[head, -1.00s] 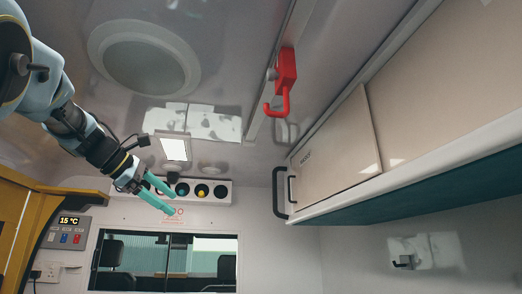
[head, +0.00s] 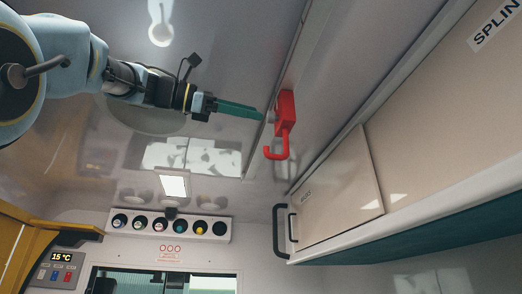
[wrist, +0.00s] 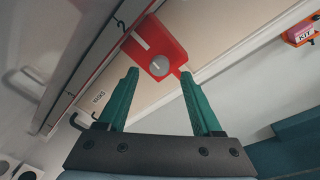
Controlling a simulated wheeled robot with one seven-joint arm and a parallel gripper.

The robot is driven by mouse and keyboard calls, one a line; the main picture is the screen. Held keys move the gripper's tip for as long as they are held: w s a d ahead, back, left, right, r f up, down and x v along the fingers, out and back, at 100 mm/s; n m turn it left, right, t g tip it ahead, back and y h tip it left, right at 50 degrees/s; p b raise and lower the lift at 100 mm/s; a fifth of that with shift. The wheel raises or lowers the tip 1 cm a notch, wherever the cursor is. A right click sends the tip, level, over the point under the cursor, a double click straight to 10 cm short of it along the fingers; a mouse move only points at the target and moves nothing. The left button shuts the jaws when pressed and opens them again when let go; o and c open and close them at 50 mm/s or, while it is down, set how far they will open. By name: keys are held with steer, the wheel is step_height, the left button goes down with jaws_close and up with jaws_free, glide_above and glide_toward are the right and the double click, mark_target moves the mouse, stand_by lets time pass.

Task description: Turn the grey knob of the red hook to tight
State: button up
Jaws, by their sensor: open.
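The red hook (head: 284,127) hangs from a rail along the ceiling. It also shows in the wrist view (wrist: 172,42), straight ahead of the fingers. Its round grey knob (wrist: 158,66) faces the wrist camera and carries a pale line mark. In the head view the knob (head: 271,117) is a small grey shape on the hook's left side. My gripper (head: 258,113) has green fingers and points right at the knob, close to it. In the wrist view my gripper (wrist: 160,85) is open and empty, with the knob between and beyond the fingertips; contact cannot be told.
A ceiling rail (head: 270,95) runs behind the hook. A cream overhead cabinet (head: 340,190) with a black handle (head: 279,230) lies to the right. Open air lies below my arm.

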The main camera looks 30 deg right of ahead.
mark_target(273, 117)
steer(key=shift+p+x, duration=0.4)
steer(key=shift+x, duration=1.35)
jaws_close()
